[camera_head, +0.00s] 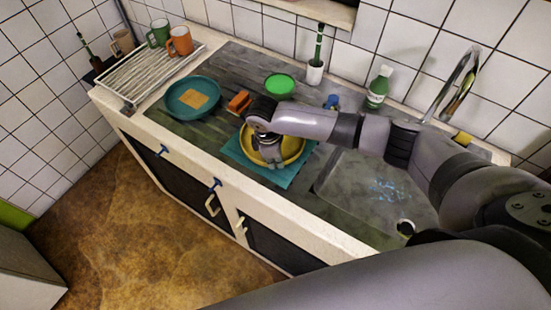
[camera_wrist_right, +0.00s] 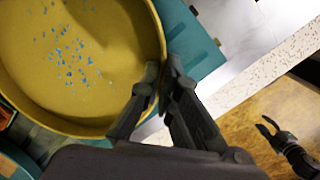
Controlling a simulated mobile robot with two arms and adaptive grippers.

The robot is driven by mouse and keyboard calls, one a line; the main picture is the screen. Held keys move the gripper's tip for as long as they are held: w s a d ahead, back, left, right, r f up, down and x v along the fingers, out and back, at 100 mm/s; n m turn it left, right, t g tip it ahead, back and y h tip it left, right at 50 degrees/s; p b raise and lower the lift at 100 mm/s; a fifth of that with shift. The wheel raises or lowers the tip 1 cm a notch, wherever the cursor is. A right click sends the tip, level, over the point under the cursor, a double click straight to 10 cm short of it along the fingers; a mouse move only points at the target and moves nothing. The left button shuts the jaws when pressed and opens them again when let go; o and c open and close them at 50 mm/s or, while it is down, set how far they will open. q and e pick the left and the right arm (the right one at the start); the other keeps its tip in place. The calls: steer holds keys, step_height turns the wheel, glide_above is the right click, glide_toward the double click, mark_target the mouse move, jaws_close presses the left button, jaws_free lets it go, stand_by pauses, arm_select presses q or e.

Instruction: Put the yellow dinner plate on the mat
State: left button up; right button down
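The yellow dinner plate (camera_head: 292,147) is over the teal mat (camera_head: 237,150), partly hidden by my right arm. It also shows in the wrist view (camera_wrist_right: 85,60), with blue specks on its inside. The mat's edge (camera_wrist_right: 195,40) sticks out beyond the plate's rim. I cannot tell whether the plate rests fully on the mat. My right gripper (camera_head: 268,158) is at the plate's near rim. In the wrist view its fingertips (camera_wrist_right: 160,78) are close together on the rim, one on each side. My left gripper (camera_wrist_right: 268,128) is open and empty above the floor.
A teal plate (camera_head: 180,108) with an orange sponge-like square, an orange block (camera_head: 239,101) and a green disc (camera_head: 279,84) are nearby. A green bottle (camera_head: 379,87) stands behind. The sink (camera_head: 350,190) with blue specks is to the right, a rack (camera_head: 150,72) far left.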

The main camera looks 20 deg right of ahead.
steer(key=shift+f, duration=0.15)
steer(key=c, duration=1.7)
jaws_free()
steer(key=r, duration=0.4)
steer(key=a+r, duration=0.1)
steer(key=r, duration=0.7)
steer(key=shift+s+a, duration=0.15)
steer(key=shift+a, duration=0.15)
steer(key=shift+f, duration=0.1)
